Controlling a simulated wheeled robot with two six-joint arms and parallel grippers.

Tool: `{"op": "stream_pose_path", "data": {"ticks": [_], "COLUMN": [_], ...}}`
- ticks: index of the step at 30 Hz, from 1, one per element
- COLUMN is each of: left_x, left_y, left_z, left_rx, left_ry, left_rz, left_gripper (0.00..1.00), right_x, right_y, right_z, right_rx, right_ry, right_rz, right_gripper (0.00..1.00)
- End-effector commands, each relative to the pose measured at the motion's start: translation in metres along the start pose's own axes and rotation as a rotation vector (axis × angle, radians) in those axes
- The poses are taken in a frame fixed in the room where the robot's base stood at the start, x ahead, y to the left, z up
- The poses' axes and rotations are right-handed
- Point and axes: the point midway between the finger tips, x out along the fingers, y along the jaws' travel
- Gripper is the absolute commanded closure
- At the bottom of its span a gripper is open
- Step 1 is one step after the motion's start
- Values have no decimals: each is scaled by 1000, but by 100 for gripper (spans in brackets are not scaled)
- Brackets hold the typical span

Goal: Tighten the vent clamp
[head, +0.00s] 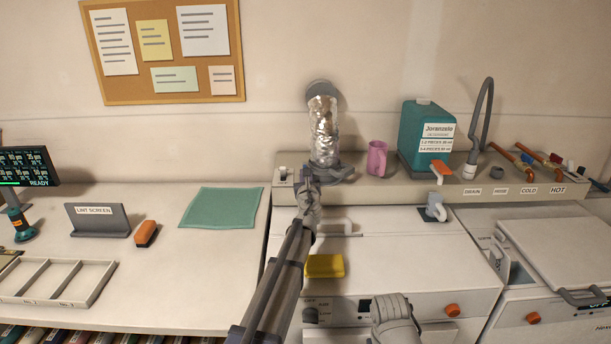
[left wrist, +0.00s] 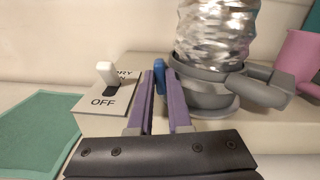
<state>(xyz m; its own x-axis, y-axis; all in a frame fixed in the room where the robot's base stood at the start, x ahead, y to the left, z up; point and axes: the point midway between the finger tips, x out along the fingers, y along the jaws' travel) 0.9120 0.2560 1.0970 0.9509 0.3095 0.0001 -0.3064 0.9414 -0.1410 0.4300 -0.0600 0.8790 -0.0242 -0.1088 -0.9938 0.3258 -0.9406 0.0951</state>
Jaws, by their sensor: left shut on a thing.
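The vent duct is a crinkled silver foil tube (head: 323,130) standing on the back ledge of the white machine. The grey vent clamp (left wrist: 208,80) rings its lower end, and a grey lever (left wrist: 262,88) sticks out to the right in the left wrist view. My left gripper (head: 308,184) is at the clamp's left front side. Its purple fingers (left wrist: 163,88) are shut on a small blue piece (left wrist: 160,69) beside the ring. Most of that piece is hidden between the fingers. A grey part of my right arm (head: 393,318) shows at the bottom; I cannot make out its jaws.
A white toggle switch (left wrist: 106,72) marked OFF stands just left of the fingers. A pink mug (head: 377,158) and a teal jug (head: 426,135) stand right of the duct. A yellow sponge (head: 325,266) lies on the machine top. A green cloth (head: 222,208) lies on the left counter.

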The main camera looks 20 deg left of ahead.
Motion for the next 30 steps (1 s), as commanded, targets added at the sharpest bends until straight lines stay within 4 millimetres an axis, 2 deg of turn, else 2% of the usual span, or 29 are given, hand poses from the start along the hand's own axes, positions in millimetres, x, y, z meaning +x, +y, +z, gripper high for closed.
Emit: {"op": "stream_pose_path", "data": {"ticks": [10,25,26,30], "left_x": [0,0,0,0], "left_y": [-1,-1,-1,-1], "left_z": [0,0,0,0], "left_rx": [110,125,125,124], "left_ry": [0,0,0,0], "left_rz": [0,0,0,0], "left_gripper": [100,100,81,65], "right_x": [0,0,0,0], "right_y": [0,0,0,0], "right_z": [0,0,0,0], "right_rx": [0,0,0,0], "right_ry": [0,0,0,0], "right_rz": [0,0,0,0], "right_gripper": [50,50,50,50]}}
